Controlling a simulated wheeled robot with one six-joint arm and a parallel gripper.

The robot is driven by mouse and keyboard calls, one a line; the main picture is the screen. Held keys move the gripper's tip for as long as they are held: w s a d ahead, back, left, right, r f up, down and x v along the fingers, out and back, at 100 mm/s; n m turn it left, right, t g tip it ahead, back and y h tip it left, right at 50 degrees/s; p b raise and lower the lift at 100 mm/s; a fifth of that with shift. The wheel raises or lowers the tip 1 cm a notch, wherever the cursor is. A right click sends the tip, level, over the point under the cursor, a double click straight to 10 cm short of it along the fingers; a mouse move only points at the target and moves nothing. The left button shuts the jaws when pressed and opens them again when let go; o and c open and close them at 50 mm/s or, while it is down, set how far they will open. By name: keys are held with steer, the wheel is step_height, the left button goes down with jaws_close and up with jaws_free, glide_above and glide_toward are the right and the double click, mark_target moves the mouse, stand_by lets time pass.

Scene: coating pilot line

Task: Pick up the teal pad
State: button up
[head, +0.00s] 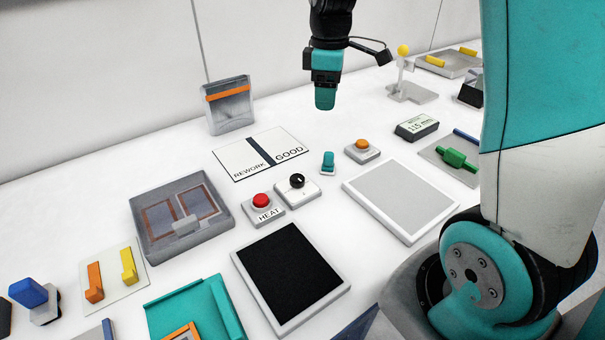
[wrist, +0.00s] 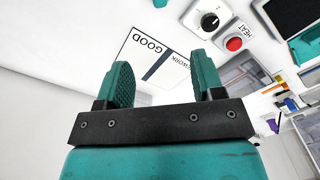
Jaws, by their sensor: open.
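The small teal pad (head: 328,162) is on the white table in the head view, between the black-knob box and the orange-button box. In the wrist view a piece of teal at the top edge (wrist: 160,3) appears to be the same pad, mostly cut off. My gripper (head: 325,103) hangs above the table, up and behind the pad, well apart from it. In the wrist view my gripper (wrist: 165,80) has its two teal fingers spread with nothing between them.
The REWORK/GOOD board (head: 262,155) lies left of the pad. Close by are the black-knob box (head: 297,189), the red HEAT button (head: 262,203), the orange-button box (head: 362,151) and a grey plate (head: 400,198). A clear orange-banded holder (head: 229,105) stands behind.

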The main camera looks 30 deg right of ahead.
mark_target(328, 153)
steer(key=f, duration=0.7)
steer(key=f+p, duration=0.1)
steer(key=f, duration=0.3)
steer(key=shift+d+f, duration=0.35)
steer(key=shift+d, duration=0.05)
steer(key=shift+s+a+f+p, duration=0.1)
steer(key=shift+s+f+p, duration=0.1)
steer(key=shift+f, duration=0.7)
steer(key=shift+s+d+f+p, duration=0.1)
steer(key=shift+f+p, duration=0.05)
steer(key=shift+f, duration=0.75)
steer(key=shift+s+a+f+p, duration=0.1)
steer(key=shift+s+f+p, duration=0.1)
steer(key=shift+f, duration=0.7)
steer(key=c, duration=1.1)
step_height(328, 153, up, 20)
steer(key=b, duration=0.1)
